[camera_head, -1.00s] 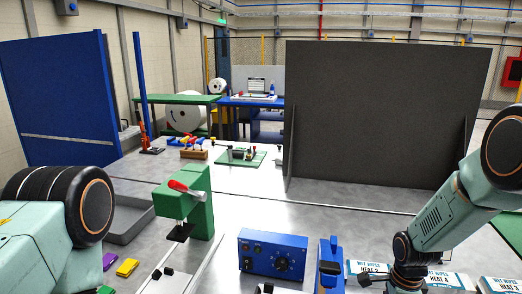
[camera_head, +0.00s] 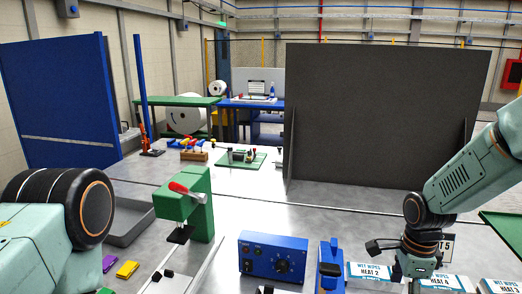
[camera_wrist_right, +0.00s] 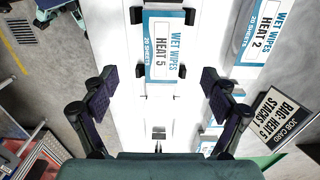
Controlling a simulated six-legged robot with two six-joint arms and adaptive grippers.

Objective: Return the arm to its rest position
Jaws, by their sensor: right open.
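My right arm (camera_head: 465,182) comes in from the right in the head view, with its wrist over the wet-wipes packs. In the right wrist view my right gripper (camera_wrist_right: 158,88) is open and empty, its two dark fingers spread wide apart. A white-and-blue Heat 5 pack (camera_wrist_right: 164,52) lies on a white surface between small black blocks, beyond the fingertips and apart from them. Only a thick link of my left arm (camera_head: 45,235) shows at the left; its gripper is out of view.
Packs Heat 2 (camera_head: 370,271), Heat 4 (camera_head: 440,281) and Heat 3 (camera_head: 500,286) lie at the front right. A job card (camera_wrist_right: 284,116) is beside them. A blue control box (camera_head: 273,257) and green press (camera_head: 185,205) stand nearby. A dark panel (camera_head: 385,115) stands behind.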

